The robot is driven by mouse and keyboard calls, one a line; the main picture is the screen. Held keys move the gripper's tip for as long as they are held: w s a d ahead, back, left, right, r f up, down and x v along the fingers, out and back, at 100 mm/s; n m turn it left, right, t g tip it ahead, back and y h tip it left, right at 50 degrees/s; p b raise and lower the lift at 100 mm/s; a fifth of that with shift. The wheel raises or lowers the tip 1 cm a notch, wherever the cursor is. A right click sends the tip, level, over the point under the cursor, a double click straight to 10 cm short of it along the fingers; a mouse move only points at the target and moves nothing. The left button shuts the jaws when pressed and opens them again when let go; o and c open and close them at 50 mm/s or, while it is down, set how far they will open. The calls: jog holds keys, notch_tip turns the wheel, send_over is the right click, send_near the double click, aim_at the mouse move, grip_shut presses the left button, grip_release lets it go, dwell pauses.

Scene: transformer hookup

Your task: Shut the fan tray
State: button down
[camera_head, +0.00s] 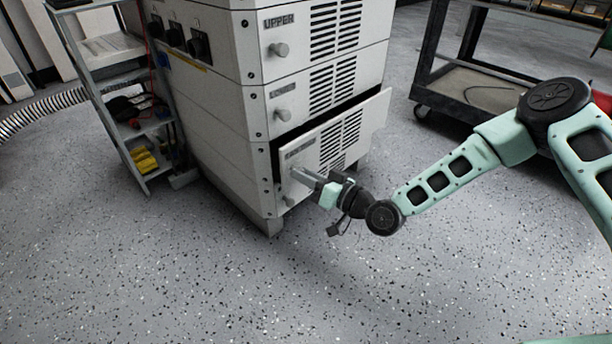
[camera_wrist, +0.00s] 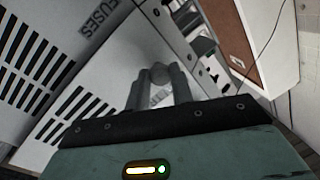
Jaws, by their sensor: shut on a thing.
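The bottom front panel (camera_head: 335,142) of the grey cabinet, with slotted vents, stands out from the body, leaving a dark gap along its top and left edge. I take it for the fan tray; its label is too small to read in the head view, but a panel (camera_wrist: 115,65) in the wrist view reads FUSES. My gripper (camera_head: 300,176) is at this panel's left side. In the wrist view my gripper (camera_wrist: 158,88) has its fingers closed on either side of a round grey knob (camera_wrist: 160,72). The fingers hide part of it.
The UPPER (camera_head: 330,30) and LOWER (camera_head: 315,98) panels above are flush. A small shelf rack (camera_head: 128,100) stands close on the left. A dark wheeled cart (camera_head: 470,95) stands behind on the right. The speckled floor (camera_head: 250,290) in front is clear.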

aim_at(293, 166)
jog(key=shift+w+d+x, duration=0.1)
jog(key=shift+w+x, duration=0.05)
jog(key=shift+x, duration=0.95)
jog(key=shift+w+d+x, duration=0.1)
jog(key=shift+w+x, duration=0.05)
jog(key=shift+x, duration=0.9)
jog(key=c, duration=1.2)
grip_release()
jog(key=shift+a, duration=0.1)
jog(key=shift+c, duration=0.2)
jog(key=p+v, duration=0.7)
jog(key=v, duration=1)
jog(key=shift+s, duration=0.15)
